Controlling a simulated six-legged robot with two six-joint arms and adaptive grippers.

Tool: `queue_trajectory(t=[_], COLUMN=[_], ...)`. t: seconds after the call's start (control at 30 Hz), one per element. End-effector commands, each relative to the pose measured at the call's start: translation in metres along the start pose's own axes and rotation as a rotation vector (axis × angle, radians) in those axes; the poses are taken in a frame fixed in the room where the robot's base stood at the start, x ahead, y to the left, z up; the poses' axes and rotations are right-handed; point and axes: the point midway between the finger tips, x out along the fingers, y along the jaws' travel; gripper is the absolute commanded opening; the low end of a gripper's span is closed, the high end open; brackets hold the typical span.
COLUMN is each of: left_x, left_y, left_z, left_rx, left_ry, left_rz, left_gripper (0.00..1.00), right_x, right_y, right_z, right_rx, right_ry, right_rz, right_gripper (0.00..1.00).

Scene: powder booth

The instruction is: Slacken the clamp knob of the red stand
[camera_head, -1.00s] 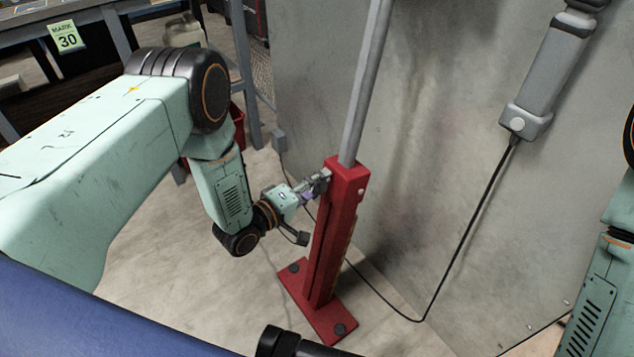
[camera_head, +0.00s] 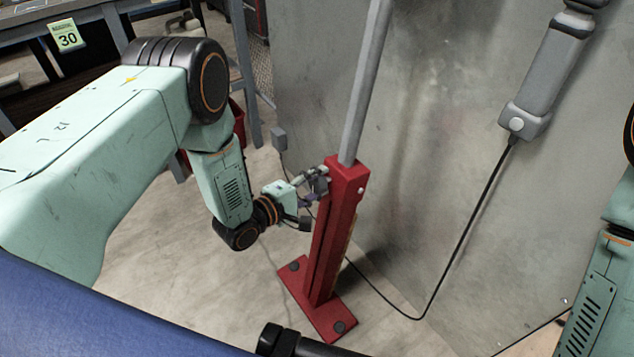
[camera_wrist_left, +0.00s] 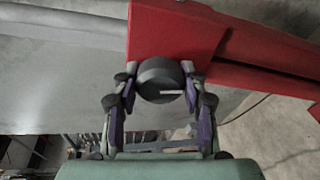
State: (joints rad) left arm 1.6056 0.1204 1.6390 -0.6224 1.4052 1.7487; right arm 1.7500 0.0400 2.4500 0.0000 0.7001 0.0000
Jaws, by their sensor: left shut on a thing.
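The red stand (camera_head: 335,230) stands upright on the floor in the head view, with a grey pole (camera_head: 367,85) rising from its top. Its dark round clamp knob (camera_wrist_left: 160,80), with a pale mark on its face, shows in the left wrist view against the red post (camera_wrist_left: 175,32). My left gripper (camera_head: 318,182) is at the upper left side of the stand. In the left wrist view its two fingers (camera_wrist_left: 160,92) are shut on the knob, one on each side. In the head view the fingers mostly hide the knob. My right gripper is not in view.
A grey metal wall panel (camera_head: 440,170) stands close behind the stand. A grey handheld device (camera_head: 540,85) hangs on it at the right, with a black cable (camera_head: 465,235) looping down to the floor. A bench with a sign (camera_head: 66,37) is at the upper left.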

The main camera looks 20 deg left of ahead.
Motion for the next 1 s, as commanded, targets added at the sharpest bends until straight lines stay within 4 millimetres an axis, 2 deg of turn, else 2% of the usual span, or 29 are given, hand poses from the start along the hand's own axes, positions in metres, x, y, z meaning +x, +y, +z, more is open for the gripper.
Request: queue_trajectory(t=[0.23, 0.27, 0.5, 0.83, 1.0], left_x=[-0.001, -0.001, 0.000, -0.001, -0.018], left_y=[-0.001, -0.001, -0.001, 0.000, -0.001], left_z=[0.001, 0.001, 0.001, 0.000, -0.001], left_rx=[-0.001, -0.001, 0.000, 0.001, -0.001], left_ry=[-0.002, -0.002, -0.001, 0.000, 0.003], left_rz=[-0.003, -0.003, -0.002, -0.001, -0.002], left_gripper=[0.12, 0.45, 0.65, 0.67, 0.67], right_x=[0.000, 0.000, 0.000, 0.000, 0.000], right_y=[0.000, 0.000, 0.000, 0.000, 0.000], right_z=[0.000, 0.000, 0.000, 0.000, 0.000], right_rx=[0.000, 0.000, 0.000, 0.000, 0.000], right_ry=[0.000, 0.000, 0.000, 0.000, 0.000], right_rz=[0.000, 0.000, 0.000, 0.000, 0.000], right_gripper=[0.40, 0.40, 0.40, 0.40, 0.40])
